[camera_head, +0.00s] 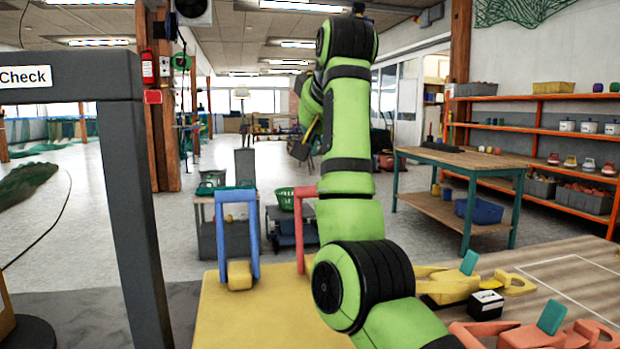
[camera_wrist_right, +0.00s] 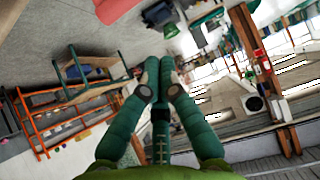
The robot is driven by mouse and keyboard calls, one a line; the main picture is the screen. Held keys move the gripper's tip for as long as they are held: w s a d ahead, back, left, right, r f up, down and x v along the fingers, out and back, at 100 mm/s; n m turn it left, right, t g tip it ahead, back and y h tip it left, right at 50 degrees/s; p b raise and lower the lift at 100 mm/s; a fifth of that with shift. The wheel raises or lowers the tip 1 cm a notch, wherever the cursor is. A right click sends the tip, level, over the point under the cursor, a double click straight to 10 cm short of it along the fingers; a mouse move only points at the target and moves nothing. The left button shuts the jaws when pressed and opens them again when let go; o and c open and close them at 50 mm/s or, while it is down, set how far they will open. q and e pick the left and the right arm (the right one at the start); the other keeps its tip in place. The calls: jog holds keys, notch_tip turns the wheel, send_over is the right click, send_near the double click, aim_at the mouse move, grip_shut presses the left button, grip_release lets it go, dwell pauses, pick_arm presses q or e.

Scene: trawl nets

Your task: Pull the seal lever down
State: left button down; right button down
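A blue upright U-shaped bar (camera_head: 251,232) stands at the back edge of a yellow panel (camera_head: 240,315), with a yellow block (camera_head: 239,275) at its foot. A red upright bar (camera_head: 299,232) stands right of it, partly hidden by my right arm. No label shows which is the seal lever. My right arm rises through the middle of the head view and bends over at the top. Its gripper shows in the right wrist view (camera_wrist_right: 161,65), with green fingers brought together at the tips and nothing seen between them. My left gripper is out of view.
A dark frame (camera_head: 135,180) with a "Check" sign (camera_head: 25,76) stands at left. Yellow clamp-like parts (camera_head: 445,285), red parts (camera_head: 545,338) and a small black-and-white box (camera_head: 486,305) lie at right. A workbench (camera_head: 470,160) and orange shelves (camera_head: 545,130) stand behind.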

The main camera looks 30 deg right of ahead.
jog(key=shift+f, duration=0.1)
